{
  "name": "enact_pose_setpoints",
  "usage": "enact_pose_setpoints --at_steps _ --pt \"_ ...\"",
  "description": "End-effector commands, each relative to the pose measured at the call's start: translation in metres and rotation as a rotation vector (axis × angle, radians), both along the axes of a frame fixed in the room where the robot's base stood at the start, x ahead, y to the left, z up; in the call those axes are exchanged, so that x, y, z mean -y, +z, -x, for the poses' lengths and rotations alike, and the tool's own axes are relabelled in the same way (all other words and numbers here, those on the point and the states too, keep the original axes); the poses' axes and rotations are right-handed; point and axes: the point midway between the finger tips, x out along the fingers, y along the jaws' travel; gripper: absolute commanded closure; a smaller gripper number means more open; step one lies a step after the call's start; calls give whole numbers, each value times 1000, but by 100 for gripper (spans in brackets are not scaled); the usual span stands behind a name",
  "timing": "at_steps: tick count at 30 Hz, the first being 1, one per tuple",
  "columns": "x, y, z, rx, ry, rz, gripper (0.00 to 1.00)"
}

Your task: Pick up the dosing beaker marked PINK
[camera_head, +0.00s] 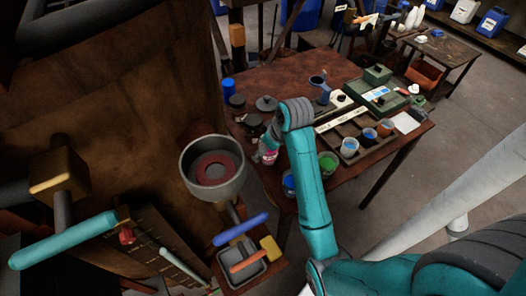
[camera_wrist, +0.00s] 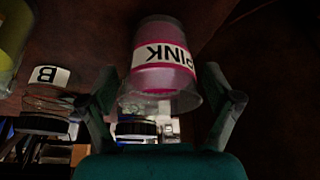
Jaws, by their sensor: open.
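The dosing beaker marked PINK (camera_wrist: 165,65) is a clear cup with pink contents and a white label. In the wrist view it appears upside down, in front of and between the spread fingers of my gripper (camera_wrist: 173,87). The fingers stand apart with visible gaps on both sides; whether either touches is not clear. In the head view the pink beaker (camera_head: 268,156) shows at the table's near edge, beside the end of my arm, which partly hides it.
Green (camera_head: 328,162) and blue (camera_head: 289,184) beakers stand nearby on the brown table (camera_head: 285,78). A jar labelled B (camera_wrist: 47,96) is left in the wrist view. A grey round vessel (camera_head: 205,188) stands left of the table. A tray (camera_head: 350,128) holds more beakers.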

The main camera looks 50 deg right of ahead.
Motion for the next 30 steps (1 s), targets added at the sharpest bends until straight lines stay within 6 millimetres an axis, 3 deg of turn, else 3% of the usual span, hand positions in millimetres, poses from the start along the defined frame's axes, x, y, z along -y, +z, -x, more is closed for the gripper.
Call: enact_pose_setpoints --at_steps 5,14,30 --pt "0 0 0 0 0 0 11" --pt "0 0 0 0 0 0 82" --pt "0 7 -5 1 1 0 82"
